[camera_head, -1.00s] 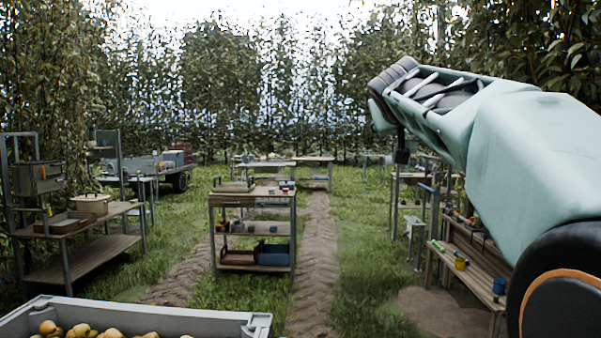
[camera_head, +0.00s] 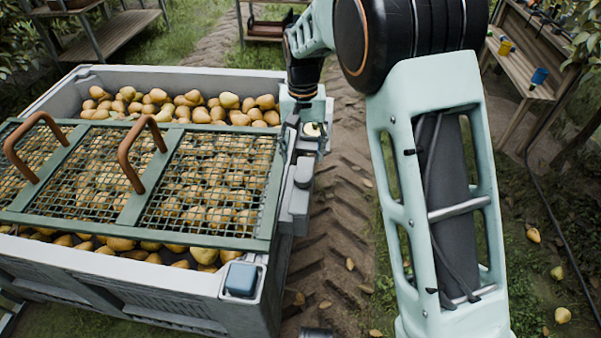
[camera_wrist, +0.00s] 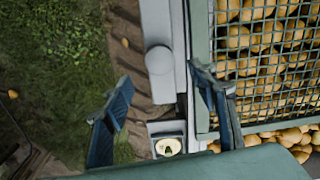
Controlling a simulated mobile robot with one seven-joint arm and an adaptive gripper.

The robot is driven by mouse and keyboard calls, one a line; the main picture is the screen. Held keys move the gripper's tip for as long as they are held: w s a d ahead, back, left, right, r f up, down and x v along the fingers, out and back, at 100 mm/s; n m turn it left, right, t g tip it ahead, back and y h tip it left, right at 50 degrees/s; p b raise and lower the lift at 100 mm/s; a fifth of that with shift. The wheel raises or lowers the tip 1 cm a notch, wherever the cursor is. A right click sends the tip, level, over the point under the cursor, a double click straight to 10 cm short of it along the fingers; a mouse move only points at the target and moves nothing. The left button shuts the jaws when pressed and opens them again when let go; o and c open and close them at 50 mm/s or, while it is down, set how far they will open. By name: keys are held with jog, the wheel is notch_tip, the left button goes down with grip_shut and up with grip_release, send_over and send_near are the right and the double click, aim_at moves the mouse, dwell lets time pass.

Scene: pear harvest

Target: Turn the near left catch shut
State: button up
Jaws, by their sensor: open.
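A crate (camera_head: 180,290) full of pears fills the left of the head view. A green-framed mesh lid (camera_head: 272,180) with two brown handles lies across it. A blue catch-like block (camera_head: 241,278) sits on the crate's near right corner. I cannot tell which part is the near left catch. A grey fitting (camera_head: 300,180) with a rounded knob runs along the crate's right side; it also shows in the wrist view (camera_wrist: 160,60). My gripper (camera_wrist: 160,78) is open and empty, its fingers either side of this fitting. In the head view my arm partly hides the gripper.
A dirt track (camera_head: 345,200) runs right of the crate. A wooden bench (camera_head: 520,70) stands at the right. Fallen pears (camera_head: 562,315) lie on the grass.

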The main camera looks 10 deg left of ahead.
aim_at(302, 175)
notch_tip(302, 175, down, 9)
jog(key=shift+r+b, duration=0.2)
jog(key=shift+b, duration=0.7)
grip_shut()
